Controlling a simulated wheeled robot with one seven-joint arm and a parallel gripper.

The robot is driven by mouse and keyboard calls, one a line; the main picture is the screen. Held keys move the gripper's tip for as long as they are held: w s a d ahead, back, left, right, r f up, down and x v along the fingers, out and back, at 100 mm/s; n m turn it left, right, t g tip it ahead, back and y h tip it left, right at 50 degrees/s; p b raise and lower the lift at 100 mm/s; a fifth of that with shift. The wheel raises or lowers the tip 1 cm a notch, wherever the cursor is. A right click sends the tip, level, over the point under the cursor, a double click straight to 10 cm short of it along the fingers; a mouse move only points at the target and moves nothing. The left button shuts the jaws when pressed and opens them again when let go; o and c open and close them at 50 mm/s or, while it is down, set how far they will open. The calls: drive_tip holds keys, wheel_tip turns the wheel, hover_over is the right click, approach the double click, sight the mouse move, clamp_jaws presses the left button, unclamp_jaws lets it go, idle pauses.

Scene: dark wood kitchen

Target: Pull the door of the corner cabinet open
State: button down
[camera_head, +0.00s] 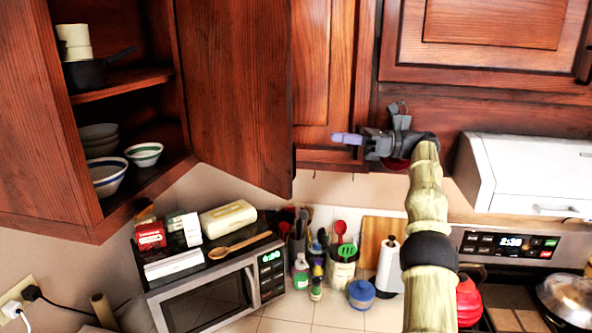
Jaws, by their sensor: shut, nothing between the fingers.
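The corner cabinet at the upper left stands open, and its dark wood door (236,88) is swung out to the right of the opening. Inside, bowls (143,154) sit on the lower shelf, and a dark pan (88,72) with pale containers sits on the upper shelf (122,84). My gripper (340,138) is to the right of the door's free edge, apart from it in the picture, in front of the neighbouring cabinet. Its fingers point left and are shut with nothing held. The door's handle cannot be made out.
Below are a microwave (205,300) with boxes and a wooden spoon on top, utensil holders (341,270), a blue jar (361,293) and a paper towel roll (389,268). A white range hood (530,172) and stove are at the right. Closed cabinets (487,45) line the upper right.

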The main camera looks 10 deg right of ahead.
wheel_tip(320, 180, up, 7)
drive_tip(key=w+a+m+t+b, duration=0.2)
drive_tip(key=m+t+b, duration=0.1)
drive_tip(key=m+t, duration=0.55)
drive_tip(key=m+t+h+b, duration=0.6)
drive_tip(key=m+h+b, duration=0.45)
drive_tip(key=m, duration=1.15)
approach(274, 173)
drive_tip(key=shift+w+d+r+h+p, duration=0.1)
drive_tip(key=shift+d+r+h+p, duration=0.1)
drive_tip(key=shift+r+h+p, duration=0.2)
drive_tip(key=shift+w+d+r+h+p, duration=0.1)
drive_tip(key=shift+d+r+h+p, duration=0.2)
drive_tip(key=shift+r, duration=0.2)
drive_tip(key=s+a+n+g+y, duration=0.1)
drive_tip(key=s+a+n, duration=0.25)
drive_tip(key=s, duration=0.25)
drive_tip(key=shift+m, duration=0.3)
drive_tip(key=w, duration=0.3)
drive_tip(key=w+a+p, duration=0.1)
drive_tip(key=w, duration=0.3)
drive_tip(key=w+a+r+p, duration=0.1)
drive_tip(key=w, duration=0.3)
drive_tip(key=shift+a, duration=0.2)
drive_tip(key=shift+w+d+f+p, duration=0.15)
drive_tip(key=shift+w+d+p, duration=0.1)
drive_tip(key=shift+d+p, duration=0.05)
